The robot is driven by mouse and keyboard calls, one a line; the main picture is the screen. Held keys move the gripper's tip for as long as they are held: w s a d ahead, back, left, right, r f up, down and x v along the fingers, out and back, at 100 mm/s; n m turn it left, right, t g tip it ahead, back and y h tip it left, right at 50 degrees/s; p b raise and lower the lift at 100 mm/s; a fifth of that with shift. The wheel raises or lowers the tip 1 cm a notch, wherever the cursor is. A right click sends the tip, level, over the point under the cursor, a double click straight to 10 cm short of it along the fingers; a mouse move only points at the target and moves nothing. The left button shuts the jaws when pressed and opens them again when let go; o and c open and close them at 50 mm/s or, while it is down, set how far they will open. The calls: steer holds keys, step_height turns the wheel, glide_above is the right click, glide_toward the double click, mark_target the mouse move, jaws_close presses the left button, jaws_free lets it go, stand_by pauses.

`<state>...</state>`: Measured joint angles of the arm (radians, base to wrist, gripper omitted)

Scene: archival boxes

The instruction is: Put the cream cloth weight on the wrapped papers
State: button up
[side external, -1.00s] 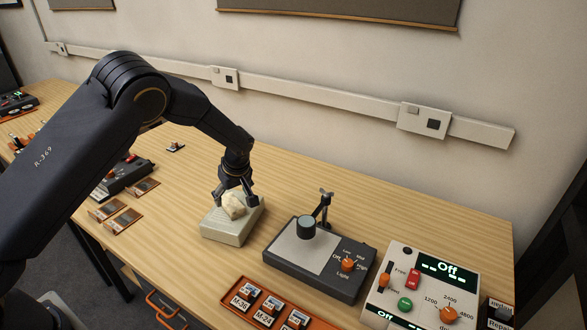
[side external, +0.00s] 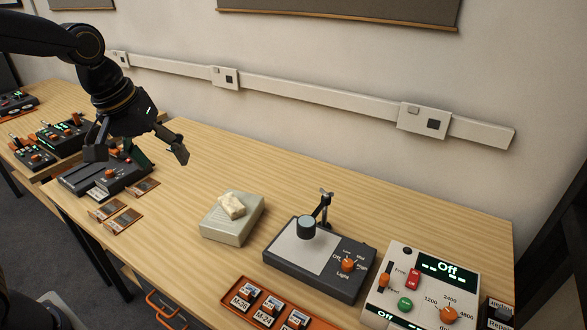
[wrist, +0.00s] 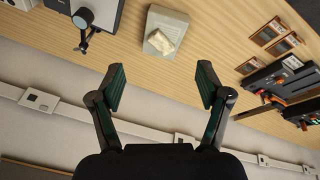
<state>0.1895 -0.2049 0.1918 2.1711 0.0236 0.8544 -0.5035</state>
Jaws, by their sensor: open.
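The cream cloth weight (side external: 231,206) lies on top of a pale grey-green block (side external: 226,228), which I take to be the wrapped papers, on the wooden table. The weight looks slightly askew on the block's upper face, touching it and with nothing holding it. In the wrist view the weight (wrist: 162,42) and the block (wrist: 152,20) show at the top, beyond my fingers. My gripper (side external: 138,154) is open and empty, raised above the table to the left of the block. In the wrist view my gripper's fingertips (wrist: 160,85) are wide apart with nothing between them.
A grey stand device (side external: 300,260) with a lamp arm is right of the block. A control box (side external: 425,290) reading "Off" is farther right. An orange tray (side external: 268,303) of labelled pieces is in front. Dark devices (side external: 105,175) and small cards (side external: 122,221) lie left.

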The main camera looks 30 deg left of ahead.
steer(key=s+r+m+t, duration=0.1)
steer(key=s+m, duration=0.4)
steer(key=s, duration=0.6)
steer(key=shift+s+d+m+t, duration=0.2)
steer(key=shift+s+m+t, duration=0.1)
steer(key=shift+t, duration=0.2)
steer(key=shift+r, duration=0.1)
